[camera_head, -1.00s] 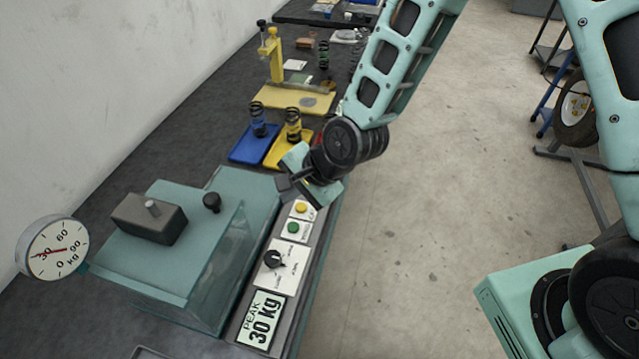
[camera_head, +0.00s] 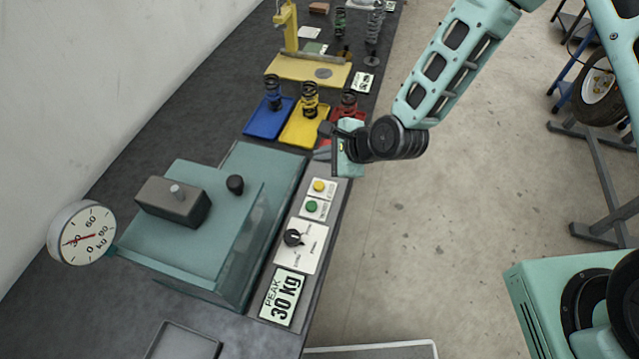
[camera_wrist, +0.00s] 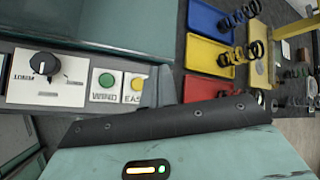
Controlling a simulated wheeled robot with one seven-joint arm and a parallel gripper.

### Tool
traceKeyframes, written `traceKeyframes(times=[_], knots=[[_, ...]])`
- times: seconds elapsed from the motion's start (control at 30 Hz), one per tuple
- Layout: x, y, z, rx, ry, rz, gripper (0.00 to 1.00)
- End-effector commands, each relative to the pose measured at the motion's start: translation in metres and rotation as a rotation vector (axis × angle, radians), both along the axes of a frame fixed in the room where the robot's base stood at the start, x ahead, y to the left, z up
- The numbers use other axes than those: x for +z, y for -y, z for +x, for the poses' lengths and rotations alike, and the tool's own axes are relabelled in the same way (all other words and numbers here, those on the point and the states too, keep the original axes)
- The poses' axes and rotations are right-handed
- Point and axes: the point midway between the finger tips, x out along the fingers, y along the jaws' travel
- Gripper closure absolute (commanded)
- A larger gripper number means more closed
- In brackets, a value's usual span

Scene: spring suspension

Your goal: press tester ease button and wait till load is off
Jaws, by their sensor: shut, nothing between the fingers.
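The tester (camera_head: 205,225) is a teal machine with a clear guard on the bench. Its yellow ease button (camera_head: 319,186) sits at the far end of the control panel, beyond the green wind button (camera_head: 312,206). The peak display (camera_head: 283,297) reads 30 kg.
Blue (camera_head: 267,120), yellow (camera_head: 305,124) and red (camera_head: 347,113) trays with springs stand just beyond the tester, close to my gripper. A yellow press stand (camera_head: 290,60) is farther back. Open floor lies right of the bench.

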Motion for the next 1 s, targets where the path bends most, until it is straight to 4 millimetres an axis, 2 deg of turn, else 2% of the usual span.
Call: traceKeyframes(times=[0.6, 0.77, 1.0], knots=[[-0.077, 0.0, 0.0, -0.001, -0.001, -0.001, 1.0], [-0.085, 0.0, 0.0, 0.0, 0.0, 0.0, 1.0], [-0.084, 0.0, 0.0, 0.001, 0.001, 0.0, 1.0]])
